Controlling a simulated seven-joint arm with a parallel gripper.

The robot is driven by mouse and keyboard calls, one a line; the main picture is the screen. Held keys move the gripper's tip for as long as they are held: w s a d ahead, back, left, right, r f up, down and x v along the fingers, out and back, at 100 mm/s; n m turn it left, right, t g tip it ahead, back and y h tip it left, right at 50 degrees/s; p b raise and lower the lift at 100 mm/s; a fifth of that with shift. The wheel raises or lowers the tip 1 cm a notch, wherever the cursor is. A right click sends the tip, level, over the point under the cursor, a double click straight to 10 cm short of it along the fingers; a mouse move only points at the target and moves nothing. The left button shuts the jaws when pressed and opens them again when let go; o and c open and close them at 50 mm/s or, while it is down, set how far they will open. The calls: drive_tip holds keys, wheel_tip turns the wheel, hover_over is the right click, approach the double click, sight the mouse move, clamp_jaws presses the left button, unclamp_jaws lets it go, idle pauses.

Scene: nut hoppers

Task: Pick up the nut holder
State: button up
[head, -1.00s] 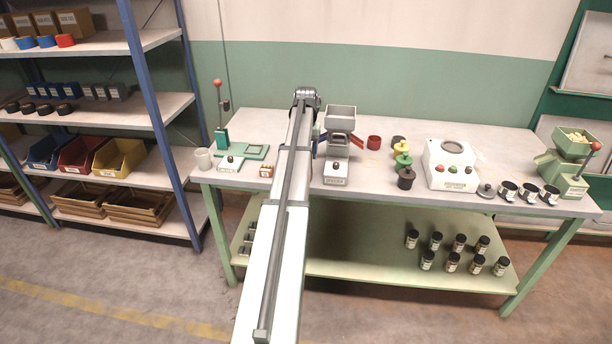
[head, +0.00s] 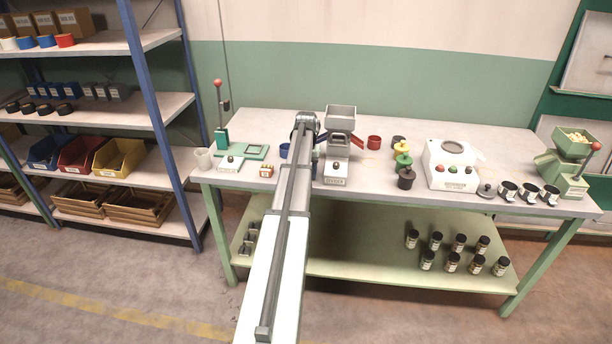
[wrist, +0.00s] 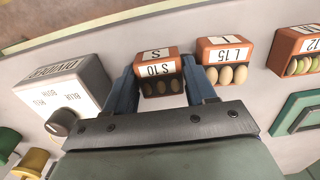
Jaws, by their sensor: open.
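In the wrist view, my gripper (wrist: 157,74) is open, with a blue finger on each side of an orange-brown nut holder (wrist: 154,62) labelled S 10. That holder has dark nuts in its front openings. I cannot tell whether the fingers are down at its height or touching it. A second holder (wrist: 226,52), labelled L 15 with tan nuts, stands close beside the right finger. A third holder (wrist: 298,50) with green nuts is at the right edge and also shows in the head view (head: 269,171).
A labelled control box with a dark knob (wrist: 62,98) stands left of the gripper in the wrist view. A hopper machine (head: 340,130) and a green press (head: 221,135) flank my arm on the bench (head: 440,215). Green and yellow knobs show at lower left in the wrist view.

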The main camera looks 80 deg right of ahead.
drive_tip(key=shift+c, duration=0.3)
drive_tip(key=c, duration=0.6)
drive_tip(key=shift+c, duration=0.2)
